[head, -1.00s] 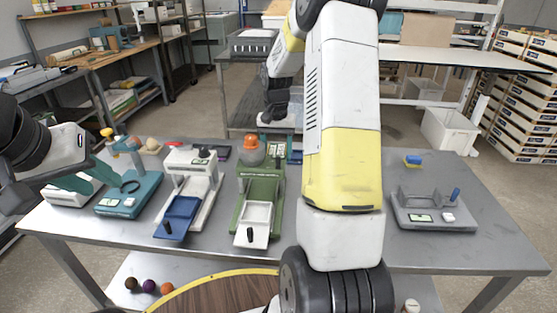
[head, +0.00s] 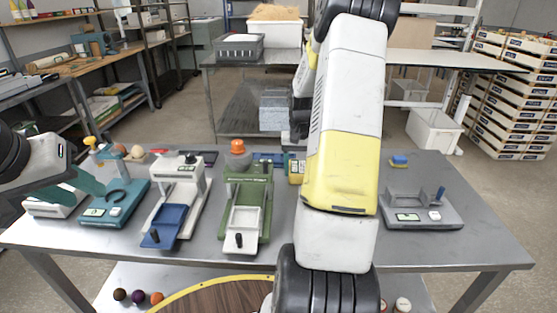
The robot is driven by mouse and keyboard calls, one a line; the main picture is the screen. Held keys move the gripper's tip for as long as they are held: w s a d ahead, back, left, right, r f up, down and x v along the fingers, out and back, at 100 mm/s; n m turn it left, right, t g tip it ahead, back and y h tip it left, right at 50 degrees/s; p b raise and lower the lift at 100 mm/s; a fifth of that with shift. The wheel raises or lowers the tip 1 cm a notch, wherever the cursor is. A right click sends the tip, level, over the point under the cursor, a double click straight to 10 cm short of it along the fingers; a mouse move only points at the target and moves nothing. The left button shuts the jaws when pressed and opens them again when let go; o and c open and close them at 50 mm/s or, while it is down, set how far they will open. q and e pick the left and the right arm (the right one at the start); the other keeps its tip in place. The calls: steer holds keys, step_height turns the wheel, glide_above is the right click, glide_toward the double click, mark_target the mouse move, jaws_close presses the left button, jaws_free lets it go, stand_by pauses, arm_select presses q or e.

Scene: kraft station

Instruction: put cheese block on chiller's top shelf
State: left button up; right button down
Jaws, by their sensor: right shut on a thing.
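I cannot make out the cheese block or the chiller in the head view. My right arm reaches up through the middle of the picture and away from me. Its far end, with my right gripper (head: 294,139), shows only in part beyond the steel table, left of the yellow and white arm link. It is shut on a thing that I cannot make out.
The steel table (head: 340,262) holds a white device (head: 178,192), a green device (head: 245,200) and a grey device (head: 422,212). Behind it stand a rear bench with a grey basket (head: 240,46), a white bin (head: 434,130) and stacked crates (head: 508,100). My arm hides the table's middle.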

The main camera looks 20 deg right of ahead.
steer(key=shift+c, duration=2.2)
jaws_free()
steer(key=shift+f, duration=0.1)
